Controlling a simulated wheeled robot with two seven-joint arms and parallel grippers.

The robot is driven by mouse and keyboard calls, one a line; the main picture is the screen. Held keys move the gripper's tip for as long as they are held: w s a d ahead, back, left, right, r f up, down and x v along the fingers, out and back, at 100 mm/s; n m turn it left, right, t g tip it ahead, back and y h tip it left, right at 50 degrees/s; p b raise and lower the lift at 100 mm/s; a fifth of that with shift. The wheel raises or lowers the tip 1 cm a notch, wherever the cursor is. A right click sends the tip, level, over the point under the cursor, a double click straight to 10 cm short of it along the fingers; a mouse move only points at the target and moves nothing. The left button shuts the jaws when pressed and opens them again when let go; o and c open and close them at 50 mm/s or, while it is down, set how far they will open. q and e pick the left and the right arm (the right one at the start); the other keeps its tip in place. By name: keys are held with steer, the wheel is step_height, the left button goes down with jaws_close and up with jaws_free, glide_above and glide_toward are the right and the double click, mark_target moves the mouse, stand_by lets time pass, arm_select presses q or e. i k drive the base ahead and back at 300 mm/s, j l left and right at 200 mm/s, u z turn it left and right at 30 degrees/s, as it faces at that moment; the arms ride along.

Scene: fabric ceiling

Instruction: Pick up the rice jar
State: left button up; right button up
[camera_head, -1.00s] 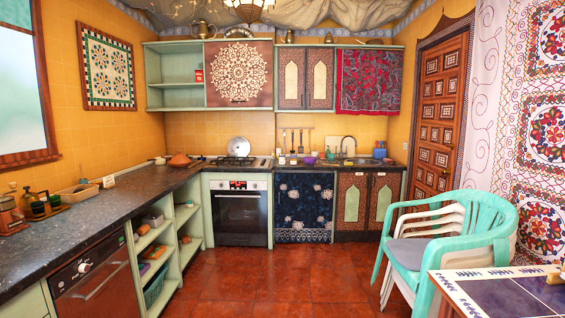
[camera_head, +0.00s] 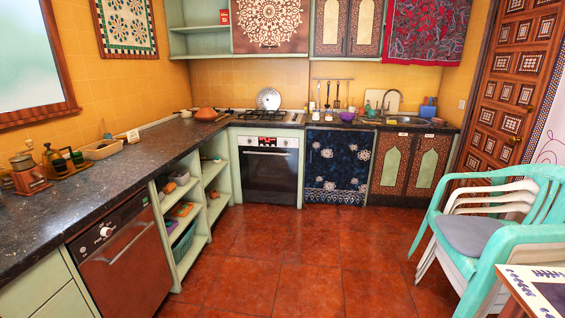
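I cannot make out a jar that is clearly the rice jar. A brown wooden coffee grinder (camera_head: 28,177) and dark bottles on a small tray (camera_head: 72,168) stand at the left end of the dark counter (camera_head: 110,190). Small containers, too small to identify, stand on the back counter near the sink, among them a purple bowl (camera_head: 347,116). Neither of my grippers is in view.
Open shelves (camera_head: 193,234) run under the left counter beside the oven (camera_head: 268,172). Stacked plastic chairs (camera_head: 490,235) and a table corner (camera_head: 545,288) stand at the right. The red tiled floor (camera_head: 310,255) between is clear.

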mark_target(316, 111)
steer(key=i, duration=3.5)
